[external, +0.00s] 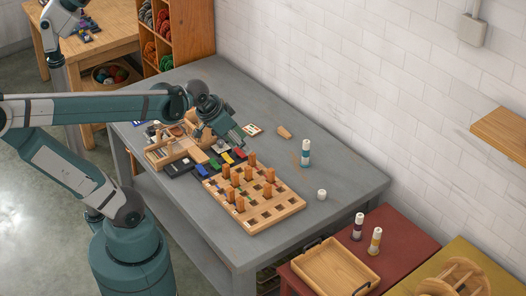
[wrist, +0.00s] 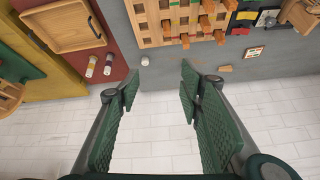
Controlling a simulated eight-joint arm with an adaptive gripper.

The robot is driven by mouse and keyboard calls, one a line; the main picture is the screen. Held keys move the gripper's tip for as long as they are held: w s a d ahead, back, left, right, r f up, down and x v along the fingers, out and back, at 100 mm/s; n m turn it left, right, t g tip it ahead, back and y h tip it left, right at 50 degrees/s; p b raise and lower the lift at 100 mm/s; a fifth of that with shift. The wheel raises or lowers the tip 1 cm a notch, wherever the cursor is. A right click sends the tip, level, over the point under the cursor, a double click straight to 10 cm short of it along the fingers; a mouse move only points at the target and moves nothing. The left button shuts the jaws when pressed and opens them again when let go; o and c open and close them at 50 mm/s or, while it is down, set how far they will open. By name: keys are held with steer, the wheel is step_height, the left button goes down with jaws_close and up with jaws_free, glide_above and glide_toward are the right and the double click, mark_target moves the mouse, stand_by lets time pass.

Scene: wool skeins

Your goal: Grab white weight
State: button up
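A small white cylinder (external: 321,194), which looks like the white weight, stands on the grey table right of the pegboard. It also shows in the wrist view (wrist: 145,61), just beyond the fingertips and left of centre. My gripper (external: 239,139) is above the far part of the table, behind the pegboard and well apart from the cylinder. In the wrist view my gripper (wrist: 158,86) has its green pads wide apart with nothing between them.
The wooden pegboard (external: 284,215) holds several orange pegs. A white bottle with a teal band (external: 306,152) stands behind the cylinder. A wooden tray (external: 357,286) and two bottles sit on the red table. The brick wall (external: 390,85) borders the grey table. Bare tabletop surrounds the cylinder.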

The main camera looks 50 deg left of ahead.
steer(key=w+d+f+m+g, duration=0.1)
steer(key=w+d+f+m, duration=0.15)
steer(key=w, duration=0.65)
steer(key=m+g+h, duration=0.2)
steer(key=m+g, duration=0.3)
steer(key=m, duration=0.5)
glide_above(321, 192)
steer(key=a, duration=0.1)
step_height(321, 192, down, 23)
steer(key=shift+a+b, duration=0.15)
steer(key=shift+b, duration=0.3)
steer(key=shift+f, duration=0.1)
steer(key=shift+d+f, duration=0.2)
steer(key=shift+f, duration=1)
